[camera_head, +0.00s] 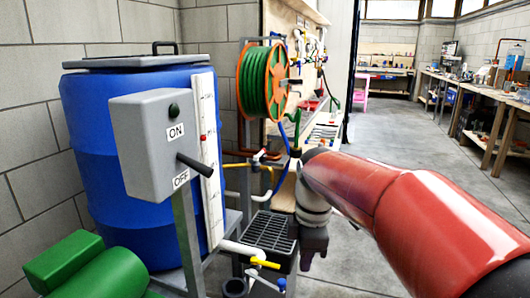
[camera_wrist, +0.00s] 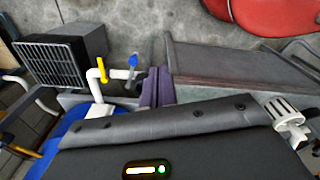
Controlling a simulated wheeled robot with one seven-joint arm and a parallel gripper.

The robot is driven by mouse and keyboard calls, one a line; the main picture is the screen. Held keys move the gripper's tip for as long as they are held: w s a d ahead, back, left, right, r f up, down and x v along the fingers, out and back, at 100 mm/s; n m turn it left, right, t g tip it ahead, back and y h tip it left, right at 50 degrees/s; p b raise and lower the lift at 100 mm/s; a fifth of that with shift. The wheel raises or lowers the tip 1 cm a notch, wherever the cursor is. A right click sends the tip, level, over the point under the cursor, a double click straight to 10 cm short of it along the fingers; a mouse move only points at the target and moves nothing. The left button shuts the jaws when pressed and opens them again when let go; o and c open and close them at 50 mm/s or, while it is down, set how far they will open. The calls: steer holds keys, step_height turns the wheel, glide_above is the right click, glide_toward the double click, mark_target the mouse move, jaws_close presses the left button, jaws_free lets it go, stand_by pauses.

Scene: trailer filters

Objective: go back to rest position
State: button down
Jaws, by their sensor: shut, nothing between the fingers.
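My gripper (camera_head: 313,258) hangs at the end of my red arm, right of the black grated tray (camera_head: 268,238) in the head view. In the wrist view its dark purple fingers (camera_wrist: 157,74) are together, with nothing held between them. There they appear just right of a white pipe with a yellow-handled valve (camera_wrist: 102,70) and a blue-handled valve (camera_wrist: 132,64). I cannot tell the exact gap between fingers and pipe.
A blue barrel (camera_head: 95,150) and a grey ON/OFF switch box (camera_head: 150,135) with a lever stand left. A green motor (camera_head: 95,270) sits at lower left. A green hose reel (camera_head: 262,82) hangs behind. Open concrete floor (camera_head: 400,140) lies right, with workbenches beyond.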

steer(key=s+d+f+m+t, duration=0.1)
steer(key=s+d+m+t, duration=0.1)
steer(key=s+m, duration=0.6)
steer(key=s+d+f+m+t, duration=0.1)
steer(key=s+d+m+t, duration=0.2)
steer(key=s+m, duration=0.5)
steer(key=shift+s+d+f+m+h, duration=0.2)
steer(key=shift+s+d+m+h, duration=0.15)
steer(key=shift+d+m, duration=0.5)
